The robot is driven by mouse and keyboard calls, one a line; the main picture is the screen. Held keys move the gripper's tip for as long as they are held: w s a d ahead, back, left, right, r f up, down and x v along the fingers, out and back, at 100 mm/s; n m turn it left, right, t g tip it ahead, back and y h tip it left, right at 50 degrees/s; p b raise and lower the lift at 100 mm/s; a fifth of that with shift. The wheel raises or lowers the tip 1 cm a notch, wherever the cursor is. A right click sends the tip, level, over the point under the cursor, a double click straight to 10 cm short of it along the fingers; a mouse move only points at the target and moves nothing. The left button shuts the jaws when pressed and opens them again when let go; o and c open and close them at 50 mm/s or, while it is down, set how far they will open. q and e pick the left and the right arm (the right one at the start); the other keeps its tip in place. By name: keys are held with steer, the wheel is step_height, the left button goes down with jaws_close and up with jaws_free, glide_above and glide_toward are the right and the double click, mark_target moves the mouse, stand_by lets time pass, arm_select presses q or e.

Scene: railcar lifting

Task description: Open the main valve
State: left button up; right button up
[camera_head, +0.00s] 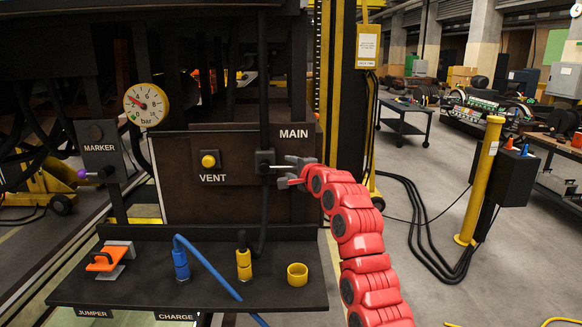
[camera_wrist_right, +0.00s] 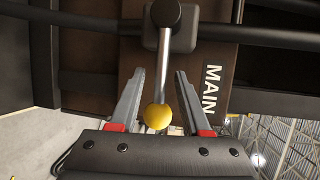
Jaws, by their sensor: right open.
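The main valve (camera_head: 264,161) is a dark block on a vertical pipe beside the MAIN label. Its metal lever points right in the head view, toward my right gripper (camera_head: 291,171). In the right wrist view the lever (camera_wrist_right: 163,75) ends in a yellow ball knob (camera_wrist_right: 158,116). The lever and knob lie between the two fingers of my right gripper (camera_wrist_right: 158,82), with a visible gap on each side. The right gripper is open and holds nothing. In the head view the fingers hide the knob. My left gripper is not in view.
A yellow VENT button (camera_head: 208,160) and a pressure gauge (camera_head: 146,104) are left of the valve. Below, a dark shelf (camera_head: 110,284) carries an orange clamp (camera_head: 105,260), a blue hose fitting (camera_head: 181,262), a yellow fitting (camera_head: 244,262) and a yellow cup (camera_head: 297,274). A yellow-edged post stands right.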

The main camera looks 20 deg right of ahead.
jaws_close()
stand_by(1.4)
